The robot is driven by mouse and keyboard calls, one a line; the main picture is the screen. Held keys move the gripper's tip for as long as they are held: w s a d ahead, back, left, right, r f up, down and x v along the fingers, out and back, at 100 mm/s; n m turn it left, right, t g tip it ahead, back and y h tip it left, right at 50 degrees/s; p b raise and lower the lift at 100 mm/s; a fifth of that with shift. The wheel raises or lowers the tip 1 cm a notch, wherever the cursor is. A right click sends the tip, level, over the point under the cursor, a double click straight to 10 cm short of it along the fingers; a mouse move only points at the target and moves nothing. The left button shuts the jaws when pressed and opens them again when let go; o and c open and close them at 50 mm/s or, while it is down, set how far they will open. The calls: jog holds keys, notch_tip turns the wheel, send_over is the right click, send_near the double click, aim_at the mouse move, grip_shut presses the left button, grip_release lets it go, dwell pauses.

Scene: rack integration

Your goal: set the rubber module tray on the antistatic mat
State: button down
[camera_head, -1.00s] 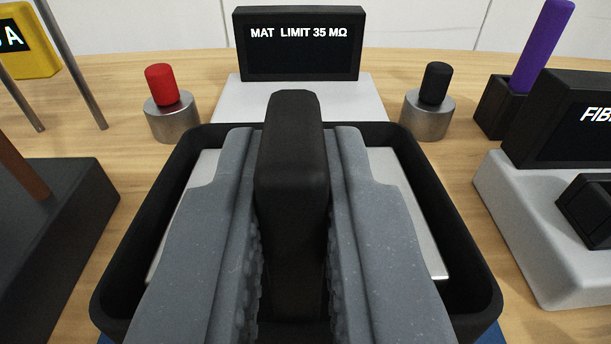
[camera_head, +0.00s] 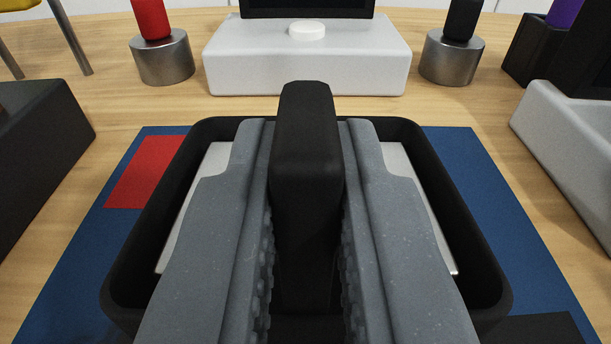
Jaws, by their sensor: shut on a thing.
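The rubber module tray (camera_head: 462,232) is a black, round-cornered tray with a silver plate (camera_head: 205,180) inside and a tall black handle (camera_head: 306,135) in its middle. My gripper (camera_head: 308,175) is shut on the handle, one grey finger on each side. The blue antistatic mat (camera_head: 500,215) shows around and beneath the tray, with a red patch (camera_head: 145,172) at its left. The tray appears over the mat, its far rim slightly past the mat's far edge in the picture. I cannot tell whether the tray touches the mat. The fingers hide much of the tray's inside.
A white meter box (camera_head: 305,65) with a round white button (camera_head: 307,29) stands behind the mat. Metal posts with a red cap (camera_head: 151,18) and a black cap (camera_head: 463,18) flank it. A dark block (camera_head: 40,165) is at left, a white unit (camera_head: 575,140) at right.

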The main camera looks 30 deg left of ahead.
jog(key=shift+f, duration=0.35)
jog(key=c, duration=1.4)
grip_release()
jog(key=shift+o, duration=0.2)
jog(key=shift+d, duration=0.1)
jog(key=p+v, duration=0.1)
jog(key=v, duration=1.2)
jog(key=shift+s+d, duration=0.2)
jog(key=shift+s, duration=0.1)
jog(key=shift+f, duration=0.1)
